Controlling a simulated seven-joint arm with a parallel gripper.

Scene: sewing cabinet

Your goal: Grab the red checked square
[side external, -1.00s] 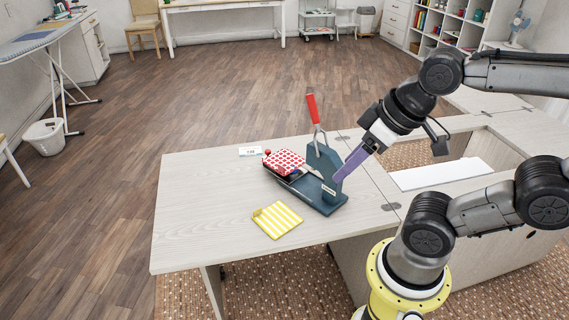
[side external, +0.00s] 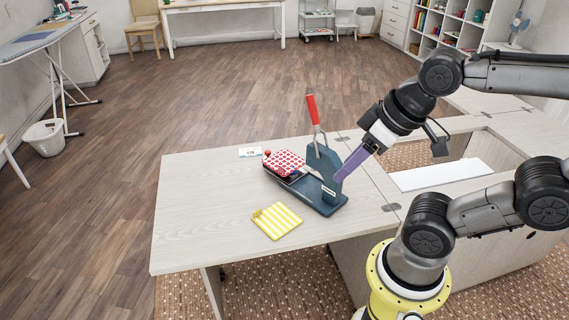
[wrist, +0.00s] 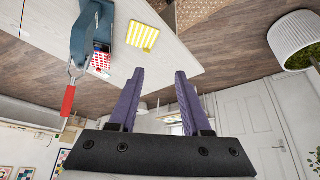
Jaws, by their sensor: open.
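The red checked square (side external: 284,162) lies on the blue die-cutting press (side external: 322,200) on the cabinet top, at the press's left end. In the wrist view the red checked square (wrist: 101,61) shows small at the upper left, partly hidden by the press (wrist: 86,38). My gripper (side external: 337,179) has purple fingers and hangs beside the press's right side, right of the square and apart from it. In the wrist view my gripper (wrist: 157,72) is open with nothing between its fingers.
The press's red-handled lever (side external: 312,110) stands up between the square and my arm. A yellow striped square (side external: 277,220) lies in front of the press. A small white card (side external: 250,151) lies behind it. The cabinet top (side external: 190,225) is clear at left.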

